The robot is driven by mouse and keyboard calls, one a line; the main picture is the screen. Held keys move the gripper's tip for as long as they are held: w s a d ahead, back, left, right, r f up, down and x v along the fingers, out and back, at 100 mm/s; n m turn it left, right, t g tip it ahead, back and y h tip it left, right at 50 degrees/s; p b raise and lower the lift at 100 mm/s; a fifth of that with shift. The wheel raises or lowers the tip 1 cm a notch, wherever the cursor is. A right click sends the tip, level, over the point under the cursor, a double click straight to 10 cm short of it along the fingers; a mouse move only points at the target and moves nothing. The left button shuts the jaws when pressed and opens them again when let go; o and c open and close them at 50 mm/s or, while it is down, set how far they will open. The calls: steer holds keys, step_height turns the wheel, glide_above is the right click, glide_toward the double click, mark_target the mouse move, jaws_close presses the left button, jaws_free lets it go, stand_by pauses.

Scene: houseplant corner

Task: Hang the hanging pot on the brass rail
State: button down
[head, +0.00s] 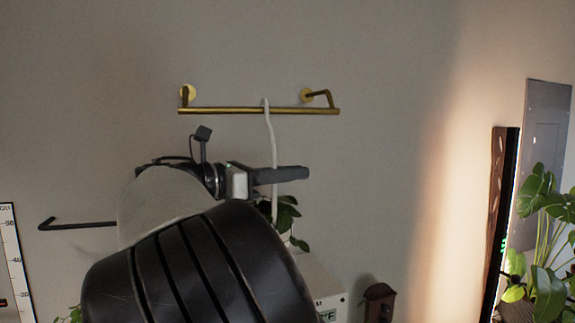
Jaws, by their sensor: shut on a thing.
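The brass rail (240,111) is fixed to the wall by two round brackets, in the upper middle of the head view. The hanging pot's pale hanger (270,135) rises from my gripper (278,175), and its curved top overlaps the rail. I cannot tell whether the hook bears on the rail or is only in front of it. My gripper is shut on the hanger, below the rail. Green leaves (287,213) show under the gripper. Most of the pot is hidden behind my arm.
A pale box (327,290) and a small brown object (379,301) are low in the middle. A leafy plant (545,230) stands at right. The wall right of the rail is clear.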

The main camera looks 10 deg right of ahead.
steer(key=shift+f, duration=0.15)
steer(key=c, duration=1.8)
jaws_free()
steer(key=shift+f, duration=0.1)
